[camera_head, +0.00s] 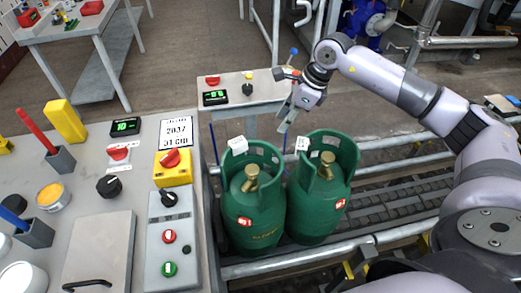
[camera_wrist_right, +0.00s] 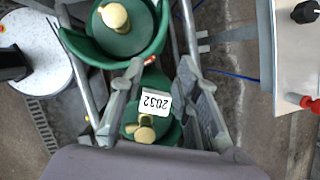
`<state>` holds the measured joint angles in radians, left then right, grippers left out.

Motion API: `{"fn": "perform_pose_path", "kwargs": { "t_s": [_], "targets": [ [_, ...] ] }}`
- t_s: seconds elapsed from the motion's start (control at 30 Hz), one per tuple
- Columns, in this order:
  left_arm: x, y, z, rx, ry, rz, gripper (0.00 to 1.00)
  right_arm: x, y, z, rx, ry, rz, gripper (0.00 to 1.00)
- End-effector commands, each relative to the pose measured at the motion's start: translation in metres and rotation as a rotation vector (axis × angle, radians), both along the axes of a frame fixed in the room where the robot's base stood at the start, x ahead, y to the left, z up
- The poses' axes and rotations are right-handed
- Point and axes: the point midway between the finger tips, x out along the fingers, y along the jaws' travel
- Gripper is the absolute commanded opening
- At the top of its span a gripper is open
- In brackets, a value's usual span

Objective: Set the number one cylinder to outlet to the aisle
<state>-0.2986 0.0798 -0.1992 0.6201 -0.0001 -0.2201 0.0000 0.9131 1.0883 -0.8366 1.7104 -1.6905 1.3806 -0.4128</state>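Two green cylinders stand upright side by side on the conveyor: the left one (camera_head: 262,215) and the right one (camera_head: 316,210). Each has a collar, a brass valve, a white tag and a red label. The exact facing of the valve outlets is too small to read. My right gripper (camera_head: 285,122) is above and just behind the collars. In the right wrist view it (camera_wrist_right: 163,110) is open, with a white tag (camera_wrist_right: 156,102) reading 2032 on a cylinder (camera_wrist_right: 168,136) showing between its fingers. My left gripper is out of view.
A control desk (camera_head: 100,235) with knobs and buttons stands at the left. A smaller panel (camera_head: 265,82) is behind the cylinders. The roller conveyor (camera_head: 400,200) has free room to the right, partly behind my right arm.

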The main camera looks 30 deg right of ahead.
Motion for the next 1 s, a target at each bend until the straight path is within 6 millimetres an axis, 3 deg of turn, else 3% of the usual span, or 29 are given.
{"fn": "perform_pose_path", "kwargs": {
  "t_s": [0.6,0.8,1.0],
  "targets": [
    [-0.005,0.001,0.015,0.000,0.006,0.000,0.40,0.030,0.042,-0.118,0.008,0.003,0.001,0.30],
    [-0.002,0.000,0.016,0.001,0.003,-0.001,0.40,0.036,0.049,-0.143,0.007,0.002,0.001,0.30],
    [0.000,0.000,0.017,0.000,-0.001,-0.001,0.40,0.039,0.052,-0.152,0.006,0.000,0.002,0.30]
  ]
}}
